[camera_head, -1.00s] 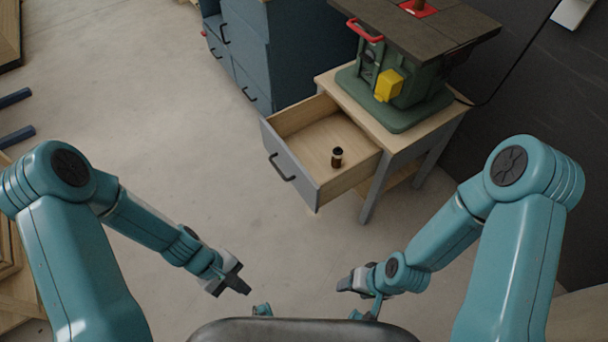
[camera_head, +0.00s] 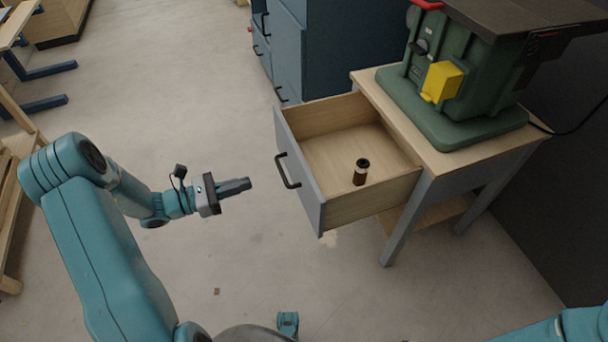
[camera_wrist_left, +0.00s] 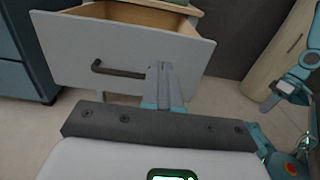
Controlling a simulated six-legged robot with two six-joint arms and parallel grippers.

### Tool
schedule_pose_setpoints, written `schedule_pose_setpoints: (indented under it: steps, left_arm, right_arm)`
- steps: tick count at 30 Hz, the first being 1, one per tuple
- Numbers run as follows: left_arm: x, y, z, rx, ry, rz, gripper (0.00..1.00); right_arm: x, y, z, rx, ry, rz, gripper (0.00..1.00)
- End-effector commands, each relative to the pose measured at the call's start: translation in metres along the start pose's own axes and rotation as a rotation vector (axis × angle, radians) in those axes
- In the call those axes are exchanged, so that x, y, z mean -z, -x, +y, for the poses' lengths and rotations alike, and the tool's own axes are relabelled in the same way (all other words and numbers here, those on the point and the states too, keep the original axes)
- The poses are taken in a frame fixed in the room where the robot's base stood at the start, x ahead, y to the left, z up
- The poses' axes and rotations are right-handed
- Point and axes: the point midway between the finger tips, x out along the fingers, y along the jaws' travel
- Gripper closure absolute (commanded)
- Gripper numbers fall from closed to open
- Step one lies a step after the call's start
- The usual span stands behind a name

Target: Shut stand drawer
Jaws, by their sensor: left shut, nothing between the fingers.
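The stand drawer (camera_head: 299,172) is pulled out from the wooden stand (camera_head: 440,166). It has a grey front with a dark bar handle (camera_head: 286,171), and a small dark bottle (camera_head: 361,172) stands inside. My left gripper (camera_head: 250,184) is shut and empty, a short way left of the drawer front and pointing at it. In the left wrist view the drawer front (camera_wrist_left: 75,45) and its handle (camera_wrist_left: 118,70) lie beyond the shut fingers (camera_wrist_left: 162,85). My right gripper is out of the head view; part of my right arm shows at the bottom right.
A green machine (camera_head: 455,95) with a yellow box sits on the stand. A blue cabinet (camera_head: 320,45) stands behind the drawer. Wooden frames and blue bars (camera_head: 40,104) are at the left. The floor (camera_head: 190,90) between is clear.

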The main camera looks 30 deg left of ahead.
Motion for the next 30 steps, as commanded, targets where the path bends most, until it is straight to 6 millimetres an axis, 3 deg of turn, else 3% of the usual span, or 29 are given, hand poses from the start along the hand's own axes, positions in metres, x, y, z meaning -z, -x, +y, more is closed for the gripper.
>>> schedule_pose_setpoints:
  steps: [5, 18, 24, 30]
  left_arm:
    - [0.001, -0.021, -0.001, -0.001, -0.001, 0.0, 1.0]
    - [0.002, -0.11, -0.001, 0.002, 0.0, 0.001, 1.0]
    - [0.001, -0.13, 0.0, 0.001, 0.0, 0.002, 1.0]
    - [0.0, -0.134, 0.001, 0.0, 0.001, 0.002, 1.0]
  right_arm:
    - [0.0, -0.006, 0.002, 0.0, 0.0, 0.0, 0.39]
    - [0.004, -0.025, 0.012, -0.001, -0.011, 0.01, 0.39]
    - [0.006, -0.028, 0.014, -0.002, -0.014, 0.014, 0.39]
    - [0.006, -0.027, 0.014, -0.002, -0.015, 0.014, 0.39]
